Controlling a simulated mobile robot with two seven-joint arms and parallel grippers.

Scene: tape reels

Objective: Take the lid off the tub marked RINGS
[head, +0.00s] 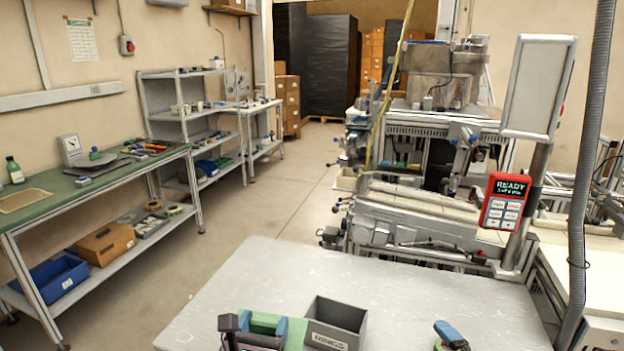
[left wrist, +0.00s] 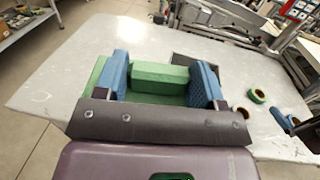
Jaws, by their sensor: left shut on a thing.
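The grey tub marked RINGS (head: 335,339) stands on the light table, its top open and its dark inside showing. My left gripper (head: 263,326) is just left of it, its blue fingers shut on the green lid (head: 268,317). In the left wrist view, the green block on top of the lid (left wrist: 160,74) sits between the two blue finger pads. The lid is beside the tub, not over it. I cannot tell whether it touches the table. The tub is mostly hidden behind the gripper in the wrist view.
Green reels with brown cores (left wrist: 257,96) lie right of the gripper in the wrist view. A green-topped bench (head: 100,180) stands left.

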